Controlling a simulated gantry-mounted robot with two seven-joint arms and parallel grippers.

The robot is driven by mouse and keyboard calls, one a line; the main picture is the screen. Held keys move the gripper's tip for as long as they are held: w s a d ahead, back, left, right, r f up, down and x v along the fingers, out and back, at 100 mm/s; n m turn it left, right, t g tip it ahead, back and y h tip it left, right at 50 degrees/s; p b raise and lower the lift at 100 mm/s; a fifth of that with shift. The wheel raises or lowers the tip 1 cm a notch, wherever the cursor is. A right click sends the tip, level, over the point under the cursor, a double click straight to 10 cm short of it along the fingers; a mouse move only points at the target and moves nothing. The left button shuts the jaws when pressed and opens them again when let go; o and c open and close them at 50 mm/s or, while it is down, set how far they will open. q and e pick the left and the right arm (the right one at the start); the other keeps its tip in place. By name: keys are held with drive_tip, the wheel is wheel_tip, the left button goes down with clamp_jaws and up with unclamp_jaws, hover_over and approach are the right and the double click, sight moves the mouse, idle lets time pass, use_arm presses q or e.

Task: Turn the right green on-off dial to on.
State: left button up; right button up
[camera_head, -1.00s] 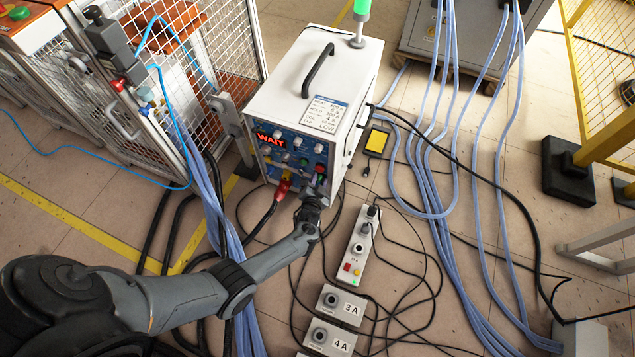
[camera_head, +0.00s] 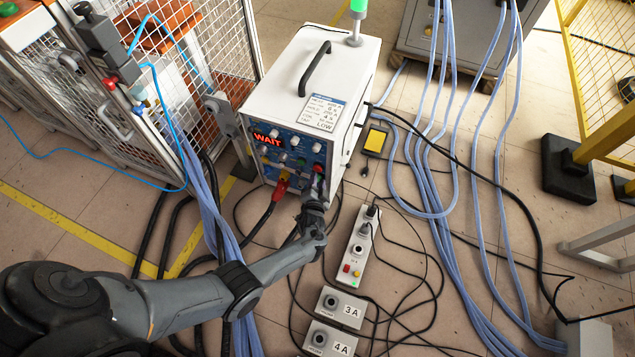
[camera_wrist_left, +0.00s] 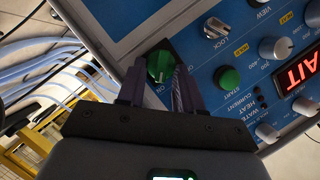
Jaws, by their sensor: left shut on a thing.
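The induction heater (camera_head: 302,85) is a white box with a blue front panel and a lit red WAIT display (camera_head: 267,138). In the left wrist view, the green on-off dial (camera_wrist_left: 160,66) sits on a dark plate near the panel's edge, with ON lettering beside it. My left gripper (camera_wrist_left: 160,88) has its two fingers on either side of the dial and is shut on it. In the head view, my left gripper (camera_head: 314,192) is at the lower right of the panel and hides the dial. My right gripper is not in view.
A green start button (camera_wrist_left: 228,78) and several white knobs are close by on the panel. A red plug and cable (camera_head: 281,186) hang left of my gripper. Grey control boxes (camera_head: 342,306) and loose black cables lie on the floor. A wire cage stands at left.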

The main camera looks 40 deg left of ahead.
use_arm(q)
drive_tip(key=o, duration=1)
drive_tip(key=p+v, duration=0.6)
drive_tip(key=v, duration=0.5)
drive_tip(key=shift+p, duration=0.35)
drive_tip(key=shift+s+a, duration=0.1)
drive_tip(key=shift+a, duration=0.05)
